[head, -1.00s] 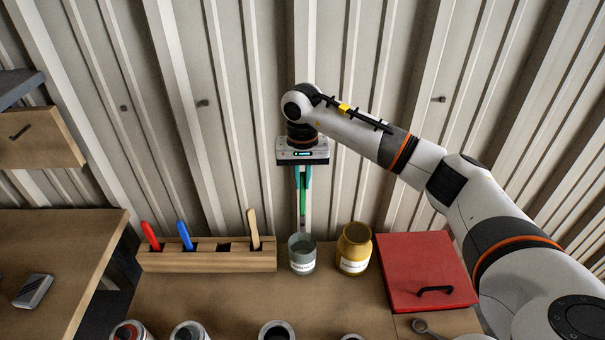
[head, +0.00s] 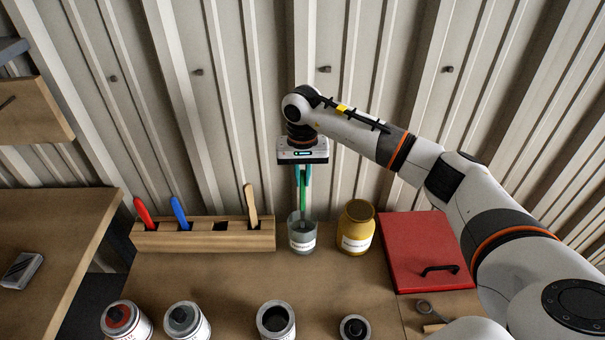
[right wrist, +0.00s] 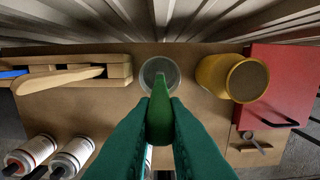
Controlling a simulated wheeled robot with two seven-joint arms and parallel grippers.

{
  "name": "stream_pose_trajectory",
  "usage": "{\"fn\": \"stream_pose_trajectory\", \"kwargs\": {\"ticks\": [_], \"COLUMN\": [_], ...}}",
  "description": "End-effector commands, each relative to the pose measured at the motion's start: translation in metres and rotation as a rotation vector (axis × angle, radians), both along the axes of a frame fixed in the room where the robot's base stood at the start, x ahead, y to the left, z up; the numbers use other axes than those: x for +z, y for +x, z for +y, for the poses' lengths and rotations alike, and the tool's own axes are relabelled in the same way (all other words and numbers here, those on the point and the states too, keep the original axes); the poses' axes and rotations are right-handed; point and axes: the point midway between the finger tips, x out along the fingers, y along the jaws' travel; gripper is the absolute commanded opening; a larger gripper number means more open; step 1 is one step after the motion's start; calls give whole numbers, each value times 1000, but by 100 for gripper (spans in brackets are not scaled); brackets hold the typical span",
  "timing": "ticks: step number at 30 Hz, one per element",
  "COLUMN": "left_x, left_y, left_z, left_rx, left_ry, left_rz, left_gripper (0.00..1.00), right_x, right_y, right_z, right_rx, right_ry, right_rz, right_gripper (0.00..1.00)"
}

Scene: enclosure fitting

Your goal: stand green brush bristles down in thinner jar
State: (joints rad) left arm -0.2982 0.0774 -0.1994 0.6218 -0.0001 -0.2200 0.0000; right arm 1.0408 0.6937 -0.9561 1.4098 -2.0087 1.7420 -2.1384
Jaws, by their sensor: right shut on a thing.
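The green brush (head: 303,200) hangs upright, handle up, below my right gripper (head: 303,178). The gripper's teal fingers are shut on its handle. The thinner jar (head: 302,240) is a grey, see-through jar with a white label, directly below. The brush's lower end overlaps the jar's mouth in the head view; how deep it reaches is unclear, and the bristles cannot be made out. My left gripper is not in view.
A wooden rack (head: 205,240) with red, blue and wooden-handled brushes stands left of the jar. A yellow jar (head: 355,228) stands close on its right, then a red box lid (head: 425,245). Several paint cans (head: 188,322) line the front. Bare bench lies between.

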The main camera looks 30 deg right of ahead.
Motion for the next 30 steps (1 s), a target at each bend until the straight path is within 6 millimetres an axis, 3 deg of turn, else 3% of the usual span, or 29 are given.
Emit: {"fn": "stream_pose_trajectory", "kwargs": {"ticks": [15,28,29,30], "left_x": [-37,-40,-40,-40], "left_y": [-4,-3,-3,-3], "left_z": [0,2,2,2], "left_rx": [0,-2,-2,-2], "left_ry": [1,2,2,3], "left_rz": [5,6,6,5], "left_gripper": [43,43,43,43], "right_x": [-43,-47,-47,-47], "right_y": [0,0,0,0], "right_z": [0,0,0,0], "right_rx": [0,0,0,0], "right_ry": [0,0,0,0], "right_rz": [0,0,0,0], "right_gripper": [0,0,15,22]}}
